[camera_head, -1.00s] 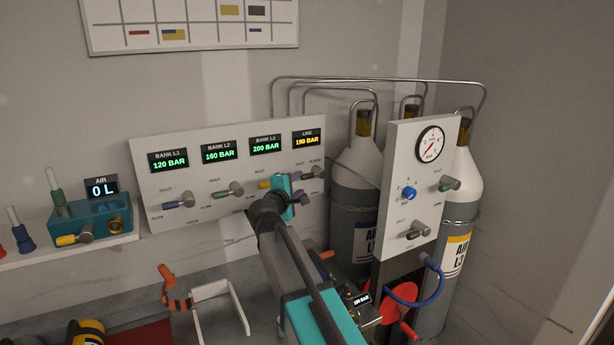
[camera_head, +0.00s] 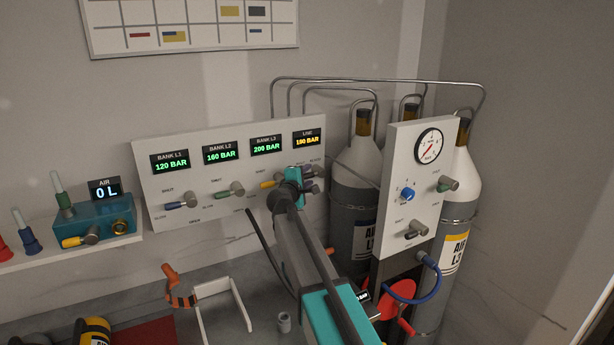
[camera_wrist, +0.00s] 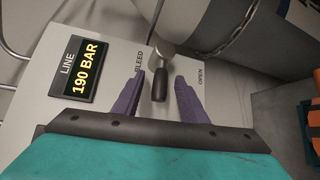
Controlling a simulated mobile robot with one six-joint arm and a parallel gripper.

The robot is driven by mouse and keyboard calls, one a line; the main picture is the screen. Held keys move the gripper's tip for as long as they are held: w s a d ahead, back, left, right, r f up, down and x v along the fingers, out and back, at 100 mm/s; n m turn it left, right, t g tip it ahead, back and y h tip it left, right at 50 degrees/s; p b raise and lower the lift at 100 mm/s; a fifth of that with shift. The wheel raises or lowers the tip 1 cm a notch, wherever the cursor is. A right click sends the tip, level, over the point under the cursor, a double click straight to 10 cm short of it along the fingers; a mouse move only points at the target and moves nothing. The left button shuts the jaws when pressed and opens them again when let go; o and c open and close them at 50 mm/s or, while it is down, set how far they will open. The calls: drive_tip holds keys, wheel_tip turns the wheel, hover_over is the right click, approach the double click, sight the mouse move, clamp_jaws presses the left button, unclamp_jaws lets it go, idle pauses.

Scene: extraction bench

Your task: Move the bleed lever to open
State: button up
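In the wrist view the bleed lever (camera_wrist: 159,88) has a dark handle on a metal knob, mounted on the white panel. The word BLEED stands at its left and OPEN farther to the right. The handle points down in the picture, towards my gripper. My gripper (camera_wrist: 159,76) is open, with one purple finger on each side of the handle. Gaps show between the handle and both fingers. In the head view my gripper (camera_head: 301,181) is at the right end of the bank panel (camera_head: 160,215), under the LINE display (camera_head: 306,137), and hides much of the lever.
The LINE display reads 190 BAR. A gauge panel (camera_head: 398,235) and gas cylinders (camera_head: 358,165) stand close to the right of my gripper. A white frame stand (camera_head: 238,303) is below.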

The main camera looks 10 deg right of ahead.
clamp_jaws()
drive_tip(key=shift+d+f+b, duration=0.1)
drive_tip(key=shift+d+b, duration=0.05)
drive_tip(key=shift+b, duration=0.25)
